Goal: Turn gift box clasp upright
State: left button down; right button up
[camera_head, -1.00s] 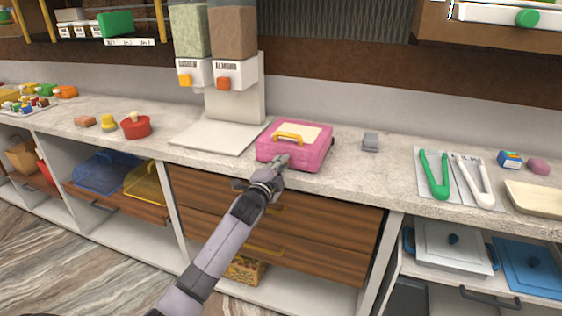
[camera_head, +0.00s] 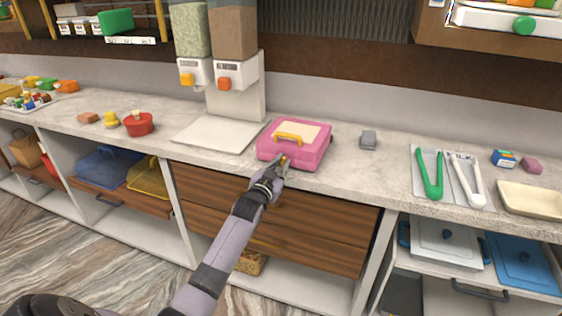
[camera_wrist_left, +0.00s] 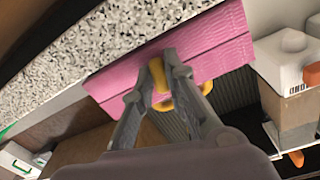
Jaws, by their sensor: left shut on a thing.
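The pink gift box (camera_head: 308,155) stands on the counter with a pale panel and a yellow handle (camera_head: 289,139) on its lid. My left gripper (camera_head: 282,163) is at its front face. The small yellow-orange clasp (camera_head: 285,159) shows at the fingertips. In the left wrist view, the gripper (camera_wrist_left: 164,82) is shut on the clasp (camera_wrist_left: 157,76), against the pink box side (camera_wrist_left: 215,45). The fingers hide part of the clasp, and its exact angle is hard to tell. My right gripper is not in view.
A two-part dispenser (camera_head: 238,80) stands behind the box to the left. A red pot (camera_head: 138,125) is at left. Wooden drawers (camera_head: 320,235) are below the counter edge.

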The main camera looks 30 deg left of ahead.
pick_arm(q)
jog(key=shift+f+n+p, duration=0.1)
jog(key=shift+n+p, duration=0.35)
jog(key=shift+n, duration=1.05)
jog(key=c, duration=1.6)
grip_release()
jog(key=s+d, duration=0.2)
jog(key=s, duration=0.9)
jog(key=shift+s+d, duration=0.2)
jog(key=shift+s, duration=0.2)
